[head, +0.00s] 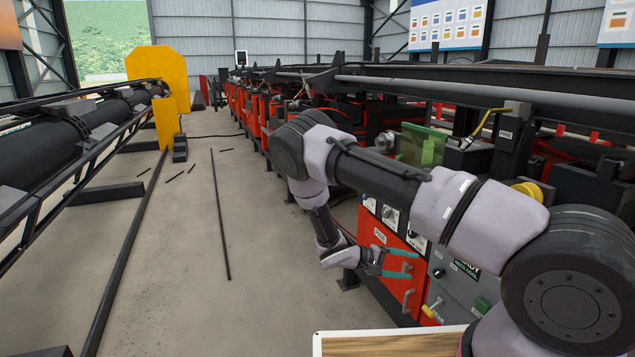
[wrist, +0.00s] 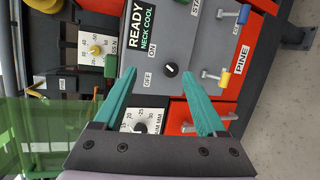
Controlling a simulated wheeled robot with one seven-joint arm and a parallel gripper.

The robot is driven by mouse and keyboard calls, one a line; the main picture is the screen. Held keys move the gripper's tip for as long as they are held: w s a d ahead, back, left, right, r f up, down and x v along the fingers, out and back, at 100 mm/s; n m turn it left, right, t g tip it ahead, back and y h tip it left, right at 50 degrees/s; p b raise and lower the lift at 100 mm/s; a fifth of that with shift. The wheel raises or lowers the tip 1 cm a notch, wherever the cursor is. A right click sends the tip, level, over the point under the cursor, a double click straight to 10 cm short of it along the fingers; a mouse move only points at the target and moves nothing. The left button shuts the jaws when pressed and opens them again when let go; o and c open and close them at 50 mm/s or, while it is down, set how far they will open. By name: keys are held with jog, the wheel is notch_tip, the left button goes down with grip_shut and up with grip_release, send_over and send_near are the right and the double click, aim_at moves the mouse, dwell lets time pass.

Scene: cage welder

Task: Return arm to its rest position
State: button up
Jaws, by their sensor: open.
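My gripper (head: 397,263) has teal fingers and is open and empty. In the head view it hangs beside the front of the red and grey control panel (head: 463,284), with my arm bent above it. In the wrist view my gripper (wrist: 165,88) shows its two fingers spread, pointing at the panel (wrist: 185,28). A black knob (wrist: 170,71) marked ON and OFF lies just beyond the fingertips. I cannot tell whether a finger touches the panel.
The panel carries a blue-tipped lever (wrist: 238,15), a yellow-tipped lever (wrist: 222,77) and white dials (wrist: 95,47). A green clear guard (head: 422,145) stands above it. A thin dark rod (head: 220,215) lies on the open floor. A wood-topped surface (head: 390,345) is at the bottom.

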jog(key=s+a+r+m+g+y, duration=0.15)
jog(key=r+y, duration=0.25)
jog(key=r, duration=0.6)
jog(key=s+r+m+y, duration=0.2)
jog(key=s+r+y, duration=0.15)
jog(key=r, duration=0.65)
jog(key=s+a+r+m+y, duration=0.15)
jog(key=r+y, duration=0.35)
jog(key=r, duration=0.5)
jog(key=s+r+m+t+y, duration=0.1)
jog(key=s+r+t+y, duration=0.3)
jog(key=s+r, duration=1.2)
notch_tip(320, 180, up, 3)
jog(key=t, duration=0.4)
jog(key=shift+f+m, duration=0.2)
jog(key=shift+m, duration=0.2)
